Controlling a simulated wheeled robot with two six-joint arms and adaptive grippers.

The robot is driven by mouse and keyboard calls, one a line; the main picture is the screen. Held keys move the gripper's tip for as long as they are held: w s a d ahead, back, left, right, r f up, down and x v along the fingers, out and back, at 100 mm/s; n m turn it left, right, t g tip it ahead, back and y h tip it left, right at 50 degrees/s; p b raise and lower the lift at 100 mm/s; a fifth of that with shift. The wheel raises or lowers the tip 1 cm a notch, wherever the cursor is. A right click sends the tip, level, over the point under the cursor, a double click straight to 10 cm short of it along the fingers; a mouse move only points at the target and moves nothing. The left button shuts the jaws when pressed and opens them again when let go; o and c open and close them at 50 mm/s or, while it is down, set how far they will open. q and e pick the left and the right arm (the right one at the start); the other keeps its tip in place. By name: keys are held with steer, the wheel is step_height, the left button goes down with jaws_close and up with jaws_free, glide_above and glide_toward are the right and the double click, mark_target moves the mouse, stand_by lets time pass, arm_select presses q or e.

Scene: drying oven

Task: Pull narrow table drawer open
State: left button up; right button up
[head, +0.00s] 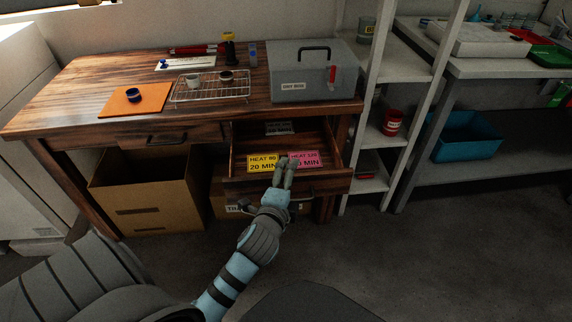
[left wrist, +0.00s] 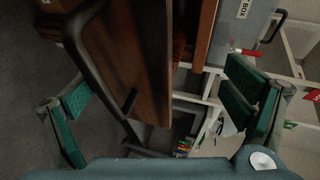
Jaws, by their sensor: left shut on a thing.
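The narrow table drawer (head: 326,184) at the right end of the wooden table stands pulled out, with its inside showing. A yellow card (head: 262,162) reading "HEAT" and "20 MIN" and a pink card (head: 305,158) lie in it. In the left wrist view, the dark bar handle (left wrist: 93,62) and the brown drawer front (left wrist: 150,60) lie between the green finger pads. The exact contact is hard to see. My right gripper is out of view.
The wooden table (head: 90,80) bears a wire rack (head: 210,92), an orange mat (head: 120,105) and a grey box (head: 297,80). A closed wider drawer (head: 170,135) is left. A cardboard box (head: 150,195) stands below; white shelves (head: 398,75) stand right.

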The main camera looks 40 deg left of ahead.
arm_select(q)
steer(key=shift+s+d+r+p, duration=0.1)
steer(key=shift+s+r+p, duration=0.2)
steer(key=shift+r, duration=0.25)
steer(key=shift+s+d+r+p, duration=0.1)
steer(key=shift+s+r+p, duration=0.15)
steer(key=shift+r, duration=0.25)
steer(key=shift+c, duration=0.3)
steer(key=v, duration=0.2)
steer(key=p+v, duration=0.1)
steer(key=v, duration=0.2)
steer(key=shift+s+d+f+p, duration=0.2)
steer(key=shift+s+p, duration=0.15)
steer(key=shift+s, duration=0.1)
steer(key=c, duration=0.9)
steer(key=v, duration=0.3)
steer(key=f+p+v, duration=0.1)
steer(key=v, duration=0.2)
steer(key=f+p+v, duration=0.1)
steer(key=v, duration=0.2)
steer(key=shift+s+d+r, duration=0.1)
steer(key=shift+s+r, duration=0.05)
steer(key=shift+s, duration=0.5)
steer(key=shift+c, duration=0.2)
